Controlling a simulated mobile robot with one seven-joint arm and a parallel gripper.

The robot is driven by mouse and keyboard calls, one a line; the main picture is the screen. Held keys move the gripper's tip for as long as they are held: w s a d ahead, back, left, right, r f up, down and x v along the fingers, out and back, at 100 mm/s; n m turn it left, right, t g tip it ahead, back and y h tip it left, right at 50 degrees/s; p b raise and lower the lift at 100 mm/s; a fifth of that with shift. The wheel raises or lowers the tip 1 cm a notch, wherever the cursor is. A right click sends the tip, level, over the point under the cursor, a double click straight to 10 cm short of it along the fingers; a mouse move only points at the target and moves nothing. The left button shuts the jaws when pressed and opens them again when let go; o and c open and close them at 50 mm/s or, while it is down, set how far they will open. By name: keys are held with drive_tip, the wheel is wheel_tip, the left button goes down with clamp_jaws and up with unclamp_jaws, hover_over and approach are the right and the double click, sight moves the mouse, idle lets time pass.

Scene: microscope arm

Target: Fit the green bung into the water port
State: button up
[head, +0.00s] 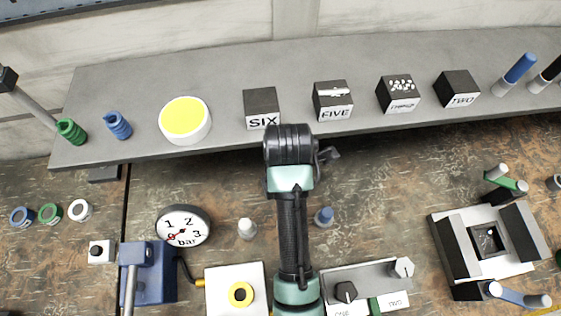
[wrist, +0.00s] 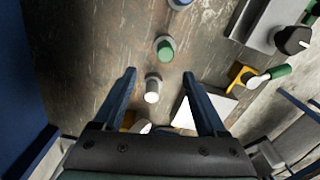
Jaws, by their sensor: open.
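The green bung (wrist: 165,48) stands upright on the bench in the wrist view, between a white bung and a blue one. In the head view my arm hides it. My gripper (wrist: 159,74) is open, with nothing held. The green bung appears just beyond its fingertips, and the white bung (wrist: 152,90) appears between its fingers; I cannot tell the height above them. No port is clearly marked as the water port. A yellow ring (head: 240,294) sits on a white plate at the lower middle of the head view; I cannot tell whether it is the port.
The white bung (head: 247,229) and blue bung (head: 323,217) stand on either side of my arm. A knob panel (head: 372,278) is at lower right, a gauge (head: 183,226) and blue vise (head: 150,274) at left. A grey shelf (head: 225,72) with labelled blocks spans the back.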

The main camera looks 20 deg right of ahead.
drive_tip(key=f, duration=0.4)
drive_tip(key=s+f, duration=0.1)
drive_tip(key=shift+f, duration=0.4)
drive_tip(key=shift+w+f, duration=0.2)
drive_tip(key=shift+f, duration=0.45)
drive_tip(key=f, duration=0.1)
drive_tip(key=f+p, duration=0.1)
drive_tip(key=f, duration=0.2)
drive_tip(key=shift+s, duration=0.35)
drive_tip(key=shift+w+f, duration=0.1)
drive_tip(key=shift+f, duration=0.45)
clamp_jaws()
drive_tip(key=shift+r, duration=0.1)
